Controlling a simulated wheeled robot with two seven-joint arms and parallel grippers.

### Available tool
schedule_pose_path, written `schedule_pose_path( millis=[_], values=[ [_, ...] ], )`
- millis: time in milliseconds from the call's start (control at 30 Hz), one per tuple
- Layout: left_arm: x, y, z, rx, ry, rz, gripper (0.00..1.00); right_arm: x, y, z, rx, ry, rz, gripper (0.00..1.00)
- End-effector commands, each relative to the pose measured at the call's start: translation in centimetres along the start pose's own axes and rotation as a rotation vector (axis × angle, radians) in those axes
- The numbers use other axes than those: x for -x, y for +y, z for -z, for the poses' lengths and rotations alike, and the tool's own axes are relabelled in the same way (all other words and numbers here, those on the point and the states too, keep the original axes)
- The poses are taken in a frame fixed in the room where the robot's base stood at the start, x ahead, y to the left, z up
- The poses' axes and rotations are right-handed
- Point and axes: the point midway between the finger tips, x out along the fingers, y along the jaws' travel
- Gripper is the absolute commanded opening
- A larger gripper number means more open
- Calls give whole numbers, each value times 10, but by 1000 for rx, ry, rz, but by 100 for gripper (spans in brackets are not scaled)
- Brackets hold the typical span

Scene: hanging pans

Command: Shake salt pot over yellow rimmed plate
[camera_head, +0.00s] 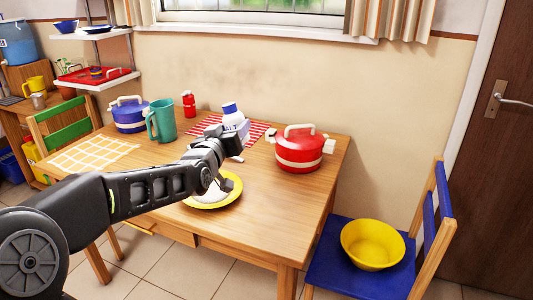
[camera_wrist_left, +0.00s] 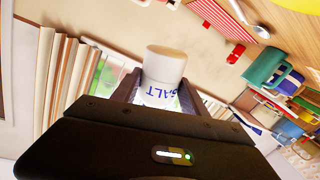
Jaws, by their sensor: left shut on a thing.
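My left gripper (camera_head: 236,136) is shut on the salt pot (camera_head: 232,118), a white pot with a blue part at its top end in the head view. In the left wrist view the white salt pot (camera_wrist_left: 164,68) sits between the two fingers (camera_wrist_left: 160,92), its SALT lettering upside down. The yellow rimmed plate (camera_head: 233,186) lies on the table nearer the camera, below the gripper and wrist, partly hidden by my arm. Its middle is white. The pot shows above and beyond the plate; its exact height is hard to tell. My right gripper is not in view.
The wooden table (camera_head: 262,222) also holds a red pot (camera_head: 300,152), a teal mug (camera_head: 161,121), a blue pot (camera_head: 129,115), a red shaker (camera_head: 189,104) and a red striped cloth (camera_head: 205,125). A yellow bowl (camera_head: 372,246) is on a blue chair (camera_head: 335,268) at right.

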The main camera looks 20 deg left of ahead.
Motion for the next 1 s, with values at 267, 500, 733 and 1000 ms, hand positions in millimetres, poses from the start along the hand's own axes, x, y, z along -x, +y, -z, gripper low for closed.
schedule_pose_path(
  millis=[267,500,733,1000],
  values=[
    [3,-18,14,-216,50,37,5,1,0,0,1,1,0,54],
    [3,-18,14,-283,61,37,5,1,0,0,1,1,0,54],
    [3,-18,14,-280,60,36,5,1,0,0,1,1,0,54],
    [3,-17,14,-279,60,36,5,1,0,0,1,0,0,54]
  ],
)
